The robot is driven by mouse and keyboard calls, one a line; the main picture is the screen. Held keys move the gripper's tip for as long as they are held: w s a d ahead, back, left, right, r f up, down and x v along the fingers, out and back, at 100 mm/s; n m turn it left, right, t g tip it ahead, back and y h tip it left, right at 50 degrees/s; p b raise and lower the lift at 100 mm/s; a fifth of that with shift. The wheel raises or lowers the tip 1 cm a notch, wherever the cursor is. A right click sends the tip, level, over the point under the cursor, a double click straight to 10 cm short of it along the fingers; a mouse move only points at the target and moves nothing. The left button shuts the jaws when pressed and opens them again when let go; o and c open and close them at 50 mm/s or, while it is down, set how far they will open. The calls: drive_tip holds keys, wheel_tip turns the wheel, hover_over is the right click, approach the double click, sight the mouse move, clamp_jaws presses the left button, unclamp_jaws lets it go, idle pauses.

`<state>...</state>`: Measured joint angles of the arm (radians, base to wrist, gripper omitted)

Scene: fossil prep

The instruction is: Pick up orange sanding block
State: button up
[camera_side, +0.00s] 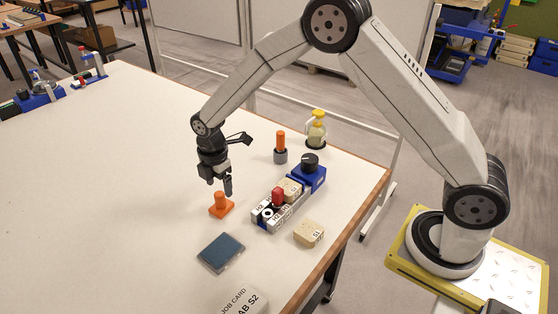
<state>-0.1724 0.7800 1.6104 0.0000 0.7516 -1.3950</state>
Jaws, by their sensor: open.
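The orange sanding block (221,208) stands on the white table, a flat base with an upright knob on top. My gripper (223,188) points down just above the block. Its fingers are open, and one of them hangs to the right of the knob. I cannot tell from this side whether the fingers touch the block.
Right of the block is a blue and white fixture (307,177) with a red knob. A beige block (309,234) and a dark blue pad (221,252) lie nearer.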

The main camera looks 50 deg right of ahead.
sight(219, 193)
drive_tip(key=shift+w+a+f, duration=0.1)
drive_tip(key=shift+a+f, duration=0.05)
drive_tip(key=shift+f, duration=2.7)
drive_tip(key=shift+c, duration=0.2)
clamp_jaws()
